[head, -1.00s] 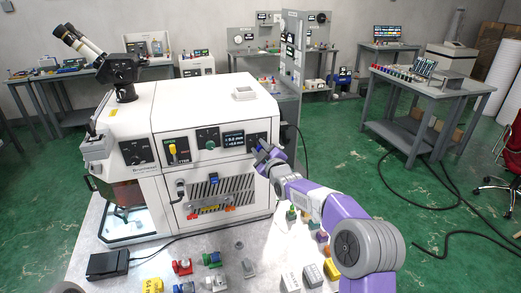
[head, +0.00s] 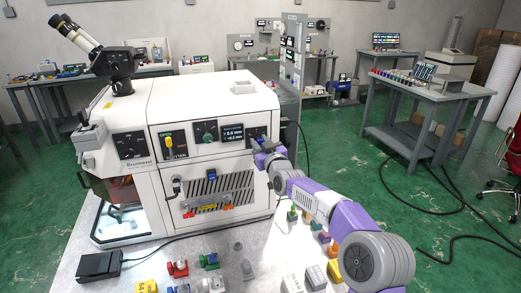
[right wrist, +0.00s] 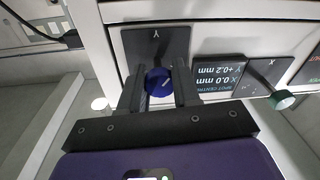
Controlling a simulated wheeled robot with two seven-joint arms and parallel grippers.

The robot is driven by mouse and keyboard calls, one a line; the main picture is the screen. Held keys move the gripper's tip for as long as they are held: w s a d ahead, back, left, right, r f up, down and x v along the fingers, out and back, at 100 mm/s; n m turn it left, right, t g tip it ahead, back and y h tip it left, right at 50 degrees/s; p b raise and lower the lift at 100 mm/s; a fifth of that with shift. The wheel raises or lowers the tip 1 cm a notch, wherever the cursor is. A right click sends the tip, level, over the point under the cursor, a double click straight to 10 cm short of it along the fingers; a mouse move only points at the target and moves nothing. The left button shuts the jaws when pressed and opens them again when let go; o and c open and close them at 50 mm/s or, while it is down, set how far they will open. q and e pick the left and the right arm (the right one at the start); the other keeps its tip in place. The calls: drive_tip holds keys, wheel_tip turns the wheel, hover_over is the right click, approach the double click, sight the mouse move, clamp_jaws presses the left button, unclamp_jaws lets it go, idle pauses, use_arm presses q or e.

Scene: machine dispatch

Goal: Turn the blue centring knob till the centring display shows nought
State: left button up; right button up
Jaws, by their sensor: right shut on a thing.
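The blue centring knob (right wrist: 158,82) sits on a dark panel marked Y in the right wrist view. My right gripper (right wrist: 160,88) is shut on it, a finger on each side. In the head view my right gripper (head: 264,146) is at the right end of the white machine's front panel and hides most of the knob. The centring display (right wrist: 220,78) appears upside down in the right wrist view and reads X 0.0 mm, Y +0.2 mm. It also shows in the head view (head: 233,133). My left gripper is not in view.
A green knob (right wrist: 282,99) on the panel marked X is on the display's other side. The white machine (head: 205,100) stands on a pale bench (head: 215,245). Several coloured parts and a black box (head: 99,265) lie on the bench below.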

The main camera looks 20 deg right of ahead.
drive_tip(key=shift+a+f+m+b, duration=0.1)
drive_tip(key=shift+m+b, duration=0.5)
drive_tip(key=shift+m, duration=0.5)
drive_tip(key=o, duration=1)
drive_tip(key=shift+o, duration=0.2)
drive_tip(key=s+b, duration=0.1)
drive_tip(key=s, duration=0.6)
drive_tip(key=shift+s+d+f, duration=0.15)
drive_tip(key=shift+s+d, duration=0.15)
drive_tip(key=shift+d, duration=0.1)
